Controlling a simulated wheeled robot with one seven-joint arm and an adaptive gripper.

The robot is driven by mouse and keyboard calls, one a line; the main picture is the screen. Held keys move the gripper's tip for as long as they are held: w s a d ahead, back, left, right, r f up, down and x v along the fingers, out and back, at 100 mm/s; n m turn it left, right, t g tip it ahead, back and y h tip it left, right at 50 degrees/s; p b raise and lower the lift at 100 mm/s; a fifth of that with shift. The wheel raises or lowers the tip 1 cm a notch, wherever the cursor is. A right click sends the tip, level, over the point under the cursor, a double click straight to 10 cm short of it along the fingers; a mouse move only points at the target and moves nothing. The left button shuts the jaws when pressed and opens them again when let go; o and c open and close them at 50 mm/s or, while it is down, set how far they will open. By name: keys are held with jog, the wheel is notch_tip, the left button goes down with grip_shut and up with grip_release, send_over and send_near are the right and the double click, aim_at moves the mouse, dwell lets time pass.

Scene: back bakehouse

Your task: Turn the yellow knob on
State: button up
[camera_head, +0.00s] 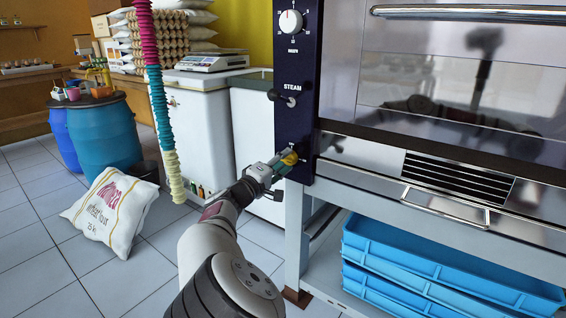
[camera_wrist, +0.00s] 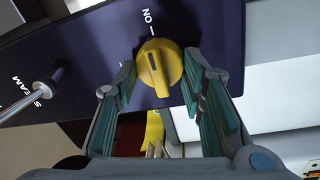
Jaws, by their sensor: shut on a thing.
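The yellow knob (camera_head: 290,158) sits low on the dark control panel (camera_head: 290,95) at the oven's left side, partly hidden by my gripper in the head view. In the wrist view the yellow knob (camera_wrist: 164,68) shows a dark line on its face. That line points roughly at the tick below the printed "ON". My gripper (camera_wrist: 160,85) has a fingertip on each side of the knob and is shut on it. In the head view my gripper (camera_head: 281,164) reaches the panel from the front left.
The steam lever (camera_head: 290,101) sticks out above the yellow knob and also shows in the wrist view (camera_wrist: 45,88). A white dial (camera_head: 290,22) is higher up. The oven's lower handle (camera_head: 444,208) and blue crates (camera_head: 440,270) are to the right.

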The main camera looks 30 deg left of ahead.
jog(key=o, duration=1.1)
jog(key=shift+w, duration=0.1)
jog(key=shift+o, duration=0.2)
jog(key=s+f, duration=0.1)
jog(key=s, duration=1.1)
jog(key=shift+a+f, duration=0.15)
jog(key=shift+a, duration=0.25)
